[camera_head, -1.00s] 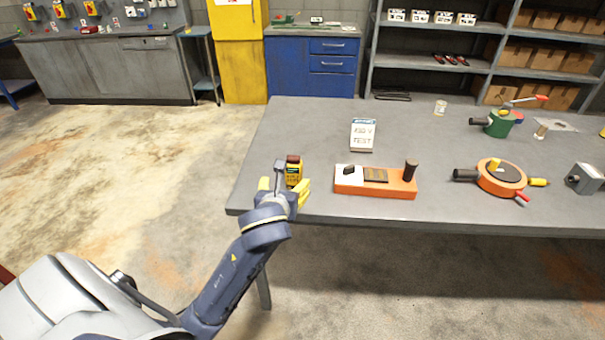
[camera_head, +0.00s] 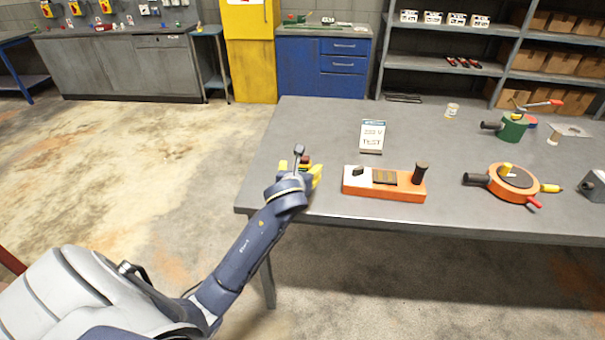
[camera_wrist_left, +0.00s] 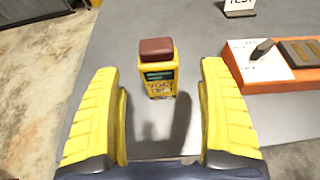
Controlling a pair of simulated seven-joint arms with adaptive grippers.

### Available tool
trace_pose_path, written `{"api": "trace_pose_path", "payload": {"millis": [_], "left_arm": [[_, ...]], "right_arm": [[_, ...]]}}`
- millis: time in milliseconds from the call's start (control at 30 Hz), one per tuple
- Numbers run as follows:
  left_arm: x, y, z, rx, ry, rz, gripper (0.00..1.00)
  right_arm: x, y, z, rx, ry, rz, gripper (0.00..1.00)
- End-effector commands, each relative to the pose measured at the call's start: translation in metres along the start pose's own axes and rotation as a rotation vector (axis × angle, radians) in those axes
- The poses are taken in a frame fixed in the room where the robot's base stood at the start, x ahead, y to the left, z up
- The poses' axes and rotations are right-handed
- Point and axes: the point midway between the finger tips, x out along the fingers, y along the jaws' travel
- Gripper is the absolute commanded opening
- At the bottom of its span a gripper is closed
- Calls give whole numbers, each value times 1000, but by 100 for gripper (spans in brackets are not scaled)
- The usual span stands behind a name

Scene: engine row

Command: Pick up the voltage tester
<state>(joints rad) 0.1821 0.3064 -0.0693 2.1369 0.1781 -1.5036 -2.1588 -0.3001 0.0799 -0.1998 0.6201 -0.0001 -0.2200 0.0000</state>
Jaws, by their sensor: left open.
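The voltage tester (camera_wrist_left: 158,75) is a small yellow box with a brown-red top and a dark display. It stands on the table near its left front corner. In the left wrist view it sits ahead of and between the two yellow fingers of my left gripper (camera_wrist_left: 160,115), apart from both. In the head view my left gripper (camera_head: 300,172) hides most of the tester, and only its reddish top (camera_head: 304,160) shows. My left gripper is open and empty. My right gripper is not in view.
An orange device with a black handle (camera_head: 384,190) lies right of the tester. A white sign (camera_head: 372,137) stands behind. An orange round device (camera_head: 510,183) and a green device (camera_head: 513,127) are farther right. The grey table (camera_head: 310,120) is bare at its back left.

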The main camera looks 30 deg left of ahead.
Motion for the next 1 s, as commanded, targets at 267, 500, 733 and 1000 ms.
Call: {"api": "trace_pose_path", "payload": {"millis": [267, 500, 733, 1000], "left_arm": [[24, 2, 2, -1, 1, 1, 76], [48, 2, 2, -1, 0, 0, 76], [53, 2, 2, 0, 0, 0, 76], [53, 2, 2, 0, 0, 0, 62]], "right_arm": [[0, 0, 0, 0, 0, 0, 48], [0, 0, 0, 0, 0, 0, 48], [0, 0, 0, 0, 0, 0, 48], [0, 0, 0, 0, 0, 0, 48]]}}
